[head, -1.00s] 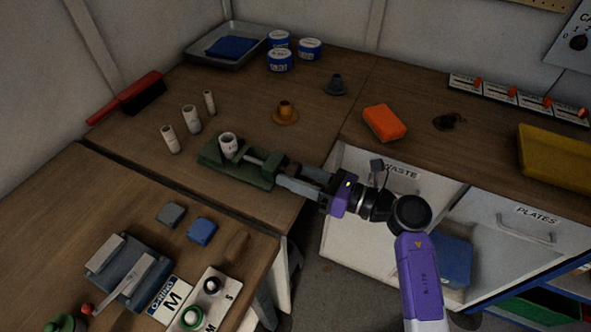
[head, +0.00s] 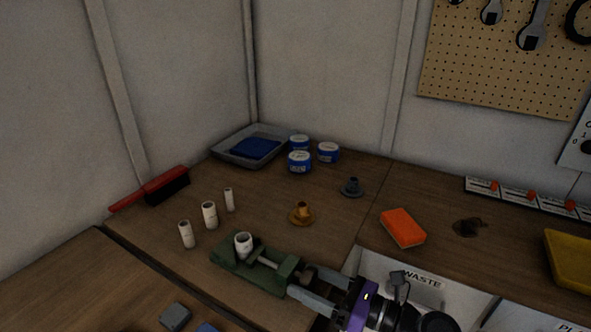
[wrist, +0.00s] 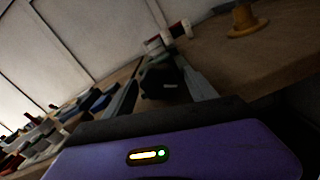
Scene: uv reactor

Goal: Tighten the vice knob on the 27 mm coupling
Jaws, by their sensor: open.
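The green vice (head: 240,259) sits on the wooden bench near its front edge, with its screw pointing toward my gripper. A white coupling (head: 243,244) stands upright in the vice. The dark vice knob (head: 308,277) is at the screw's near end. My gripper (head: 313,287) is open, its two grey fingers reaching to the knob, one on each side of it. In the wrist view the dark knob (wrist: 163,86) lies between the spread fingers, with the white coupling (wrist: 166,37) beyond. Whether a finger touches the knob cannot be told.
Several white couplings (head: 209,215) stand left of the vice. An orange flanged part (head: 301,214), a grey one (head: 351,188) and an orange sponge (head: 402,228) lie behind and right. Blue-labelled tubs (head: 299,162), a tray (head: 222,150) and a red brush (head: 166,184) are farther back.

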